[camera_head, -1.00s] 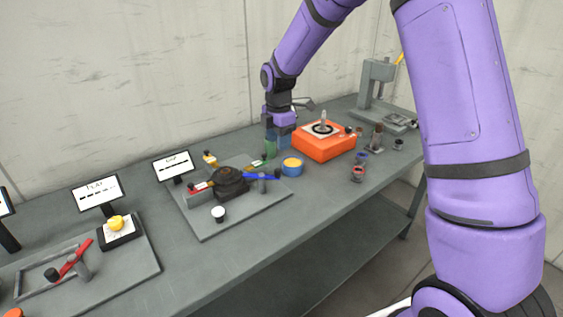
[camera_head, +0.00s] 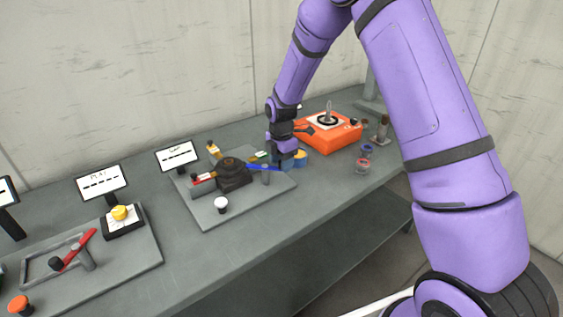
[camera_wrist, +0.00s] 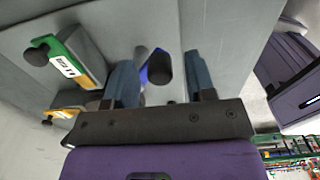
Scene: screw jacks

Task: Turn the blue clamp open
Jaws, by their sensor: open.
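The blue clamp's lever (camera_head: 262,167) sticks out to the right of a dark central block (camera_head: 233,174) on a grey base plate. My gripper (camera_head: 286,163) points down at the lever's outer end and hides part of it. In the wrist view, the lever's dark round knob with some blue behind it (camera_wrist: 159,68) lies between the two spread fingers of my gripper (camera_wrist: 160,78). The fingers are open, with a gap on both sides of the knob. A green clamp with a white label (camera_wrist: 70,62) and a yellow one (camera_wrist: 70,104) are to the left.
A grey post (camera_head: 265,177) stands close to the lever.

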